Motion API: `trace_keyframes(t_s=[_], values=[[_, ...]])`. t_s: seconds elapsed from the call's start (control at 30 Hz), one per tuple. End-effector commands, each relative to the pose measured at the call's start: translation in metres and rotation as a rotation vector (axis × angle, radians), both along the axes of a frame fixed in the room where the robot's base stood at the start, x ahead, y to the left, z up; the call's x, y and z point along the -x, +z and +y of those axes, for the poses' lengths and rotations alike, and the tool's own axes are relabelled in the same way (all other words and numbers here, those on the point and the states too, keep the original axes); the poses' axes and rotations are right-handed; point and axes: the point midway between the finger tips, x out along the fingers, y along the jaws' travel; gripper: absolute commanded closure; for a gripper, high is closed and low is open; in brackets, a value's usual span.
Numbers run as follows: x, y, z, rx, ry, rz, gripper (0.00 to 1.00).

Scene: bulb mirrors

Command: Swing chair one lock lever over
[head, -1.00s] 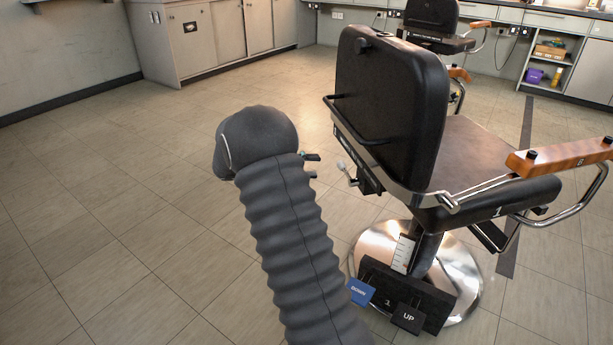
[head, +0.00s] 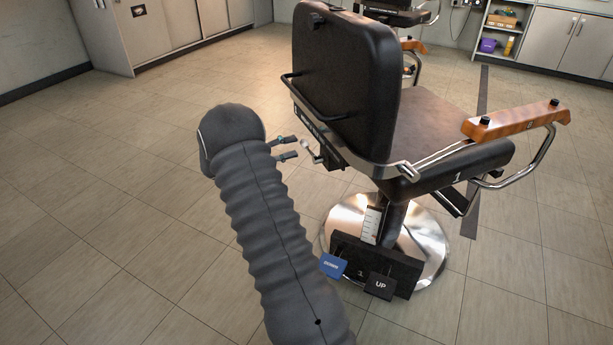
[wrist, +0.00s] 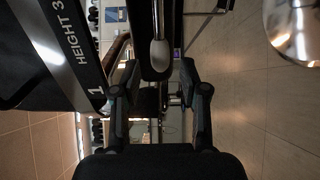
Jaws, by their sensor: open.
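Chair one (head: 345,70) is a black chair seen from behind, with a "1" on its seat side. Its lock lever (head: 306,147) is a short metal lever with a pale rounded end, sticking out to the left below the backrest. My gripper (head: 292,147) is open, its two fingertips just left of the lever's end. In the wrist view the lever's pale end (wrist: 158,54) shows between and ahead of my open gripper (wrist: 159,76). Contact cannot be made out.
A wooden armrest (head: 515,121) juts out at the right. A metal base (head: 432,255) carries a blue pedal (head: 333,265) and a black UP pedal (head: 380,285). A second chair (head: 400,12) stands behind. Cabinets (head: 165,25) line the back. The tiled floor at left is clear.

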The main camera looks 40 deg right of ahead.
Motion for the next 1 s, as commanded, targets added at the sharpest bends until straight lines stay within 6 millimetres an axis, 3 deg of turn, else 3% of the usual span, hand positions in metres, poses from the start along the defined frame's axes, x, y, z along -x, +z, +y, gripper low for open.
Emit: trace_keyframes(t_s=[0.27,0.97,1.0], values=[[0.009,0.002,-0.028,-0.001,-0.001,0.003,0.56],[0.010,0.000,-0.032,0.000,0.001,0.001,0.56],[0.010,0.000,-0.032,0.000,0.001,0.001,0.64]])
